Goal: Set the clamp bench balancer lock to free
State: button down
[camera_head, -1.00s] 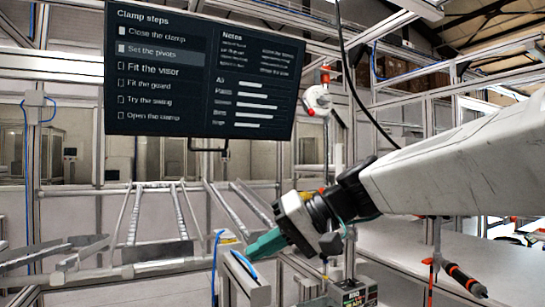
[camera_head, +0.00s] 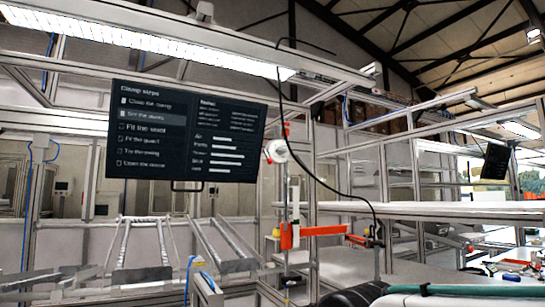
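A white round unit with red parts (camera_head: 276,151) is mounted on the frame just right of the screen; it may be the balancer, but its lock is too small to make out. An orange-red clamp-like bar (camera_head: 320,231) stands below it, on an upright at the bench. Part of my arm, dark and white with a teal line, crosses the bottom right edge. My gripper is out of view.
A dark screen (camera_head: 185,132) with clamp steps hangs at left centre; "Set the pivots" is highlighted. Sloped rails (camera_head: 143,248) stand below it. A long white shelf (camera_head: 430,210) spans the right, with a bench carrying tools (camera_head: 515,262) behind. Aluminium posts frame the area.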

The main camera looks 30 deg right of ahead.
aim_at(270, 160)
jog(key=u, duration=1.45)
jog(key=i, duration=1.2)
jog(key=z, duration=2.3)
jog(key=i, duration=0.5)
jog(key=u, duration=0.05)
